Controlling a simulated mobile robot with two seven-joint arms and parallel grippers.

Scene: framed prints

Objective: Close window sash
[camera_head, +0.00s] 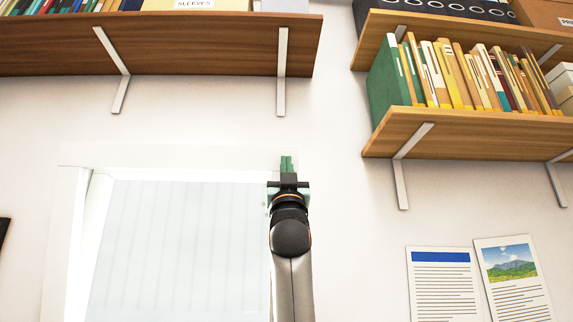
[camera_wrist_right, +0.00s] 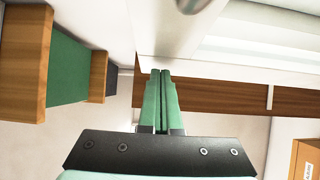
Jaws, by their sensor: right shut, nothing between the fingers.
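The window (camera_head: 165,250) is a bright pane with faint vertical stripes in a white frame, low left of centre in the head view. Its lower part is out of view. My right gripper (camera_head: 287,160) is shut and empty, its green fingertips by the upper right corner of the white frame. My arm hides part of the frame's right side. In the right wrist view the green fingers of my right gripper (camera_wrist_right: 160,74) are together, pointing along a white frame edge. Part of the window (camera_wrist_right: 275,38) shows at upper right. I cannot tell whether the fingers touch the frame. My left gripper is not in view.
A wooden shelf (camera_head: 200,45) on brackets hangs above the window. A lower right shelf (camera_head: 470,135) holds several books and a green panel. Two prints, one text (camera_head: 443,290) and one with a landscape (camera_head: 512,285), hang below it. Bare wall lies between.

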